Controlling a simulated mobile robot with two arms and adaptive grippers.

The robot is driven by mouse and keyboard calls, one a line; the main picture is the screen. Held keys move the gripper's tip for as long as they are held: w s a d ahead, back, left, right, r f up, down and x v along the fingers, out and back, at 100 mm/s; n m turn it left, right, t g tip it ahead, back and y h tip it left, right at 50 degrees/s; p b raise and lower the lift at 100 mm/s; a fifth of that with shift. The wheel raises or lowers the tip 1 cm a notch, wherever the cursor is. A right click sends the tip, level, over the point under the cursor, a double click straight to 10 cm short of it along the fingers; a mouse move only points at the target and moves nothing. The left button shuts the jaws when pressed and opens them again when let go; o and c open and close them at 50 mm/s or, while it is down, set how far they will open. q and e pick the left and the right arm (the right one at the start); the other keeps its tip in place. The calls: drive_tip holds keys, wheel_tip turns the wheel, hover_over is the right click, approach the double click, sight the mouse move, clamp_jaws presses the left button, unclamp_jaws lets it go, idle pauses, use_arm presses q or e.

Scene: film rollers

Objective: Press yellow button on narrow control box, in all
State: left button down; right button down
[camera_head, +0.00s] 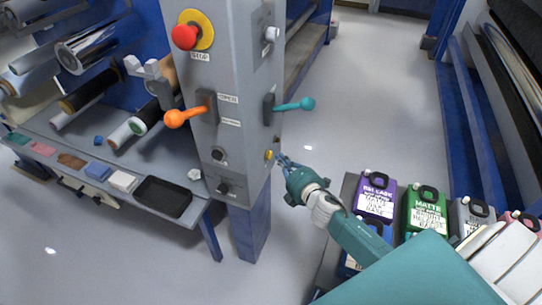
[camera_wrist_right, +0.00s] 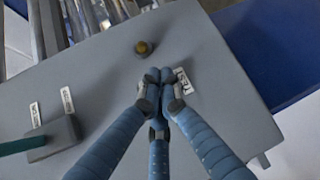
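The grey control box (camera_head: 238,75) stands upright in the head view. The yellow button (camera_head: 268,155) sits low on its narrow right-hand side, below the teal lever. In the right wrist view the yellow button (camera_wrist_right: 143,47) is a small round dome on the grey panel, just beyond my fingertips and slightly left. My right gripper (camera_head: 283,161) is beside that narrow side, close to the button. Its fingers (camera_wrist_right: 160,80) are drawn together at the tips, with nothing between them. Whether they touch the panel I cannot tell. My left gripper is not in view.
An orange lever (camera_head: 183,117), a red emergency button (camera_head: 186,36) and a teal lever (camera_head: 296,105) project from the box. A shelf with a black tray (camera_head: 163,196) is at left. Several ink containers, including a purple one (camera_head: 375,199), stand at right. The floor behind is clear.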

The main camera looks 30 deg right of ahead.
idle(0.5)
drive_tip(key=shift+w+a, duration=0.3)
drive_tip(key=shift+w, duration=0.05)
drive_tip(key=shift+w+a, duration=0.3)
drive_tip(key=shift+w, duration=0.05)
idle(0.7)
drive_tip(key=shift+s+d, duration=0.1)
drive_tip(key=shift+s, duration=0.05)
drive_tip(key=shift+s+d, duration=0.4)
drive_tip(key=shift+s, duration=0.1)
idle(0.4)
drive_tip(key=s+d, duration=0.3)
drive_tip(key=s, duration=0.1)
drive_tip(key=shift+d, duration=0.2)
drive_tip(key=shift+w, duration=0.1)
idle(0.7)
